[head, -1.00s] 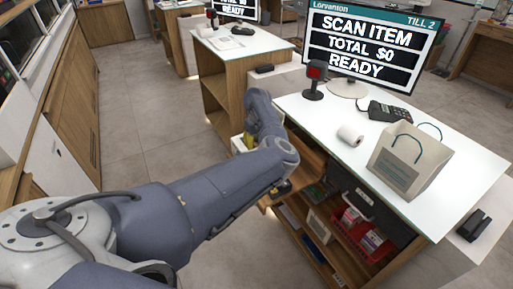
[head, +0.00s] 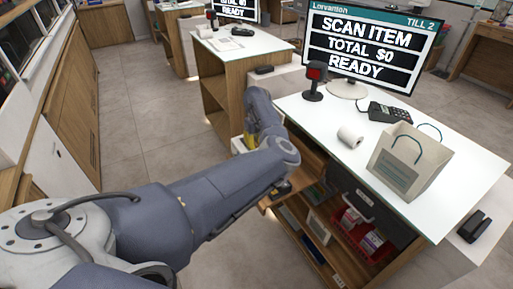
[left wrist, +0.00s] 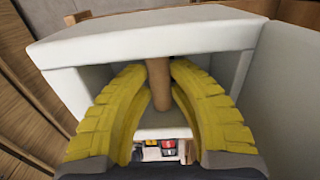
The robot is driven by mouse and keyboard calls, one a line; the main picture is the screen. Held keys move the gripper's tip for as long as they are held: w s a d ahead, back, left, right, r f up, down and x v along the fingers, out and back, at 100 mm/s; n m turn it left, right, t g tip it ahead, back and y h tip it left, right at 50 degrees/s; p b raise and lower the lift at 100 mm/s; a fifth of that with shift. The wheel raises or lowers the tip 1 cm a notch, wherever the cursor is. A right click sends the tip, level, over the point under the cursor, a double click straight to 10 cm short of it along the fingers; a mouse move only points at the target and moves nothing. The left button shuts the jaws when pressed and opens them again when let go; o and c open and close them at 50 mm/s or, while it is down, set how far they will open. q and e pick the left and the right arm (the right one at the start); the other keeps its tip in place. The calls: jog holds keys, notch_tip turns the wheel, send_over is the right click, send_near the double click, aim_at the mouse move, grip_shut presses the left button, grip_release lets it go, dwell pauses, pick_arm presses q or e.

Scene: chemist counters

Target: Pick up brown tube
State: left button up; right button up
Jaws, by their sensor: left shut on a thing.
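A brown tube (left wrist: 159,84) stands between the yellow fingers of my left gripper (left wrist: 160,90) in the left wrist view. The fingers curve in from both sides and are shut on it. The tube's upper end runs up against a white edge. In the head view, only a little yellow of my left gripper (head: 250,141) shows beyond the forearm, and the tube is hidden there. My right gripper is in neither view.
A white board edge (left wrist: 150,32) and side walls surround the fingers closely. The white counter (head: 310,118) carries a scanner (head: 314,82), a paper roll (head: 350,136), a card terminal (head: 389,111) and a paper bag (head: 405,165). A red basket (head: 352,225) sits on the shelf below.

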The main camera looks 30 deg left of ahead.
aim_at(257, 144)
pick_arm(q)
notch_tip(257, 144, up, 19)
dwell(0.6)
jog(key=shift+r, duration=0.15)
